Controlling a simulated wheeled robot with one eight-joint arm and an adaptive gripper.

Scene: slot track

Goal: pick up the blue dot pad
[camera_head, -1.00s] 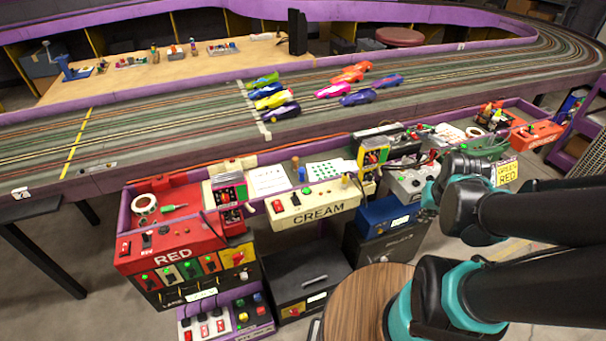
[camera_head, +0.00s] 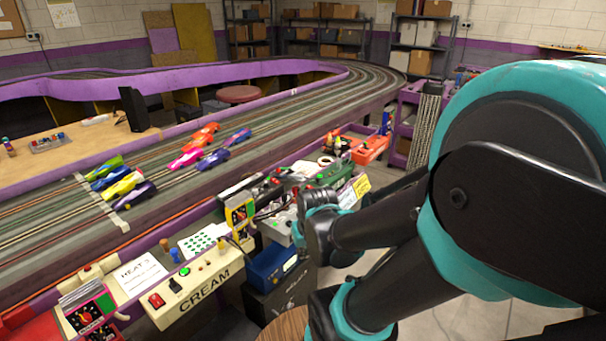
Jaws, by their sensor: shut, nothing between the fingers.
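A white pad with rows of dots (camera_head: 204,241) lies on the cream station's top. Its dots look green to me. A second white pad (camera_head: 306,168) lies in the green station farther along the track; its markings are too small to tell. No pad with clearly blue dots can be made out. The wrist end of my arm is at the middle right, in front of the green station and well right of the dotted pad. My gripper's fingers do not show.
The cream station (camera_head: 205,289) holds a printed sheet (camera_head: 140,274), a small blue cylinder (camera_head: 174,256) and a red switch (camera_head: 156,300). A blue box (camera_head: 273,265) stands below its right end. Several cars stand on the track (camera_head: 60,232) behind. A red station (camera_head: 371,149) is farther right.

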